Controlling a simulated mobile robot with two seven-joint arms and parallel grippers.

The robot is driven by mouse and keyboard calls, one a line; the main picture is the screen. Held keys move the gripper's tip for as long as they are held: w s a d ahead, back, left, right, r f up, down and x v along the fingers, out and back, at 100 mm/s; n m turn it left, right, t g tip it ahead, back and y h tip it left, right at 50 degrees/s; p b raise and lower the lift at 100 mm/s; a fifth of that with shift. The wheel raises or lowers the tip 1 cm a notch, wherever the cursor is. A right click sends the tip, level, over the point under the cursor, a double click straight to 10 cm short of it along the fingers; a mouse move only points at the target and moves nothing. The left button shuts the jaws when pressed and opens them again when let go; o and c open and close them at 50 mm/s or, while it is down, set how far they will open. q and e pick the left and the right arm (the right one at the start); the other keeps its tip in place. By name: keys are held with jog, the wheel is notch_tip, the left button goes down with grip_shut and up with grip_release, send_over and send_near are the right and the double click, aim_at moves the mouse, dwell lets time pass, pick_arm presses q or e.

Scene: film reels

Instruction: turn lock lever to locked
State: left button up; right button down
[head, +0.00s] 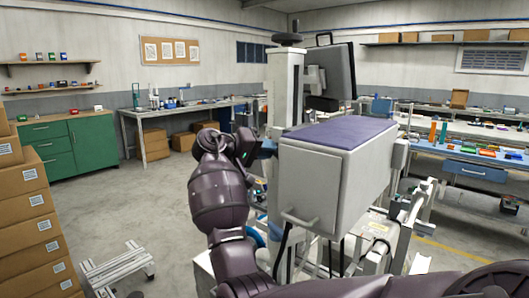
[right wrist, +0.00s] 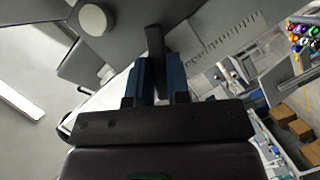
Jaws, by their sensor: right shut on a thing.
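My right gripper (head: 268,147) is at the grey upright machine column, to the left of the machine's grey box. It points away from me, and its fingertips are partly hidden in the head view. In the right wrist view my right gripper (right wrist: 157,85) has its two blue fingers closed around a dark bar (right wrist: 155,42), which seems to be the lock lever. The bar stands up between the fingers against grey machine parts. Its pivot and any lock marking cannot be made out. My left gripper is in neither view.
The grey box (head: 315,180) with a purple top stands just right of my arm. Cardboard boxes (head: 35,225) are stacked at the left, near a low metal step (head: 118,268). The floor between is clear.

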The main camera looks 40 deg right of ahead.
jog(key=m+t, duration=0.1)
jog(key=m, duration=0.1)
jog(key=m+t+y, duration=0.1)
jog(key=m+t, duration=0.1)
jog(key=m, duration=0.1)
jog(key=m+t, duration=0.2)
jog(key=m, duration=0.1)
jog(key=shift+s+d+r+y, duration=0.1)
jog(key=shift+s+y, duration=0.2)
jog(key=shift+s, duration=0.1)
jog(key=shift+m, duration=0.3)
dwell(0.3)
jog(key=c, duration=1.3)
grip_release()
jog(key=shift+o, duration=1.1)
jog(key=shift+d, duration=0.15)
jog(key=shift+a+r, duration=0.1)
jog(key=shift+a, duration=0.1)
